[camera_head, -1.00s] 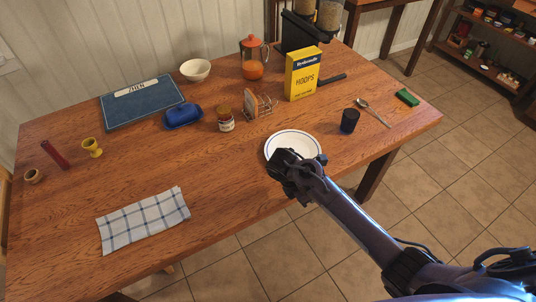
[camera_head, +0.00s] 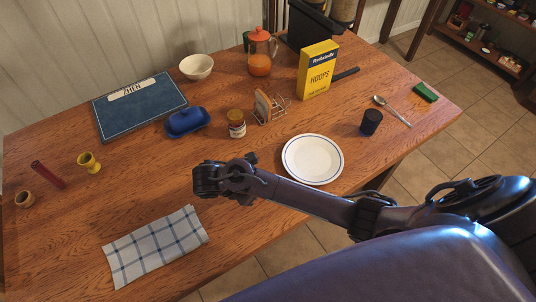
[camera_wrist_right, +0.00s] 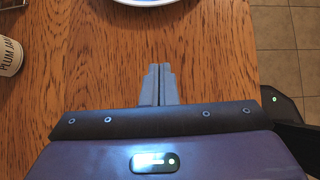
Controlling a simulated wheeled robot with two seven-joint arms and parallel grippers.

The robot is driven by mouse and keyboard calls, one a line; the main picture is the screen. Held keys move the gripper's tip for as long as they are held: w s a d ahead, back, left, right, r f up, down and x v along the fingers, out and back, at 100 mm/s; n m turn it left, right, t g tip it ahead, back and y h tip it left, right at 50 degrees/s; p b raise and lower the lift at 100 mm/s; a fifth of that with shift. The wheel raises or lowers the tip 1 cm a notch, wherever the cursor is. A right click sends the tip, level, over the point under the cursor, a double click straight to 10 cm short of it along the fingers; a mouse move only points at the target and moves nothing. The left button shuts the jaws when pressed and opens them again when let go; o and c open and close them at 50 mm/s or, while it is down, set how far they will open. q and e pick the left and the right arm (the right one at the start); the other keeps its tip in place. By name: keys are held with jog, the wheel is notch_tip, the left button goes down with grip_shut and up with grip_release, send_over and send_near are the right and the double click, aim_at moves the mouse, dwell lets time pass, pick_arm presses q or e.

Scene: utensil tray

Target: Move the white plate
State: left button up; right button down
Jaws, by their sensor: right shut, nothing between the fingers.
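The white plate (camera_head: 313,160) with a thin blue rim line lies flat on the wooden table, near its front right edge. Nothing is on it. Its rim (camera_wrist_right: 147,2) also shows at the top edge of the right wrist view. My right gripper (camera_head: 203,180) is over the table to the left of the plate and apart from it. In the right wrist view its two fingers (camera_wrist_right: 157,76) are together with nothing between them. My left gripper is not in view.
A jam jar (camera_head: 236,124), a toast rack (camera_head: 268,106) and a dark cup (camera_head: 371,122) stand around the plate. A yellow cereal box (camera_head: 318,70) is behind it. A checked cloth (camera_head: 155,247) lies at the front left.

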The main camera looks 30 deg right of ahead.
aim_at(299, 170)
jog(key=shift+w+d, duration=0.1)
jog(key=shift+d, duration=0.1)
jog(key=d, duration=0.3)
jog(key=shift+s+r+b, duration=0.1)
jog(key=shift+s+b, duration=0.2)
jog(key=shift+b, duration=0.1)
jog(key=d, duration=0.1)
jog(key=d+p, duration=0.1)
jog(key=d, duration=0.1)
jog(key=shift+w+d+r, duration=0.15)
jog(key=shift+d+r, duration=0.1)
jog(key=d, duration=0.3)
jog(key=d+p, duration=0.1)
jog(key=shift+w+d+f, duration=0.15)
jog(key=shift+w+d, duration=0.15)
jog(key=shift+w, duration=0.05)
jog(key=shift+d+f, duration=0.1)
jog(key=shift+d, duration=0.3)
jog(key=shift+f, duration=0.4)
jog(key=shift+a+f, duration=0.2)
jog(key=shift+f, duration=0.1)
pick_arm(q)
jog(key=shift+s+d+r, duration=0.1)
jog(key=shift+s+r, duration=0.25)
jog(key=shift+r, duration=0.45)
pick_arm(e)
jog(key=shift+d, duration=0.1)
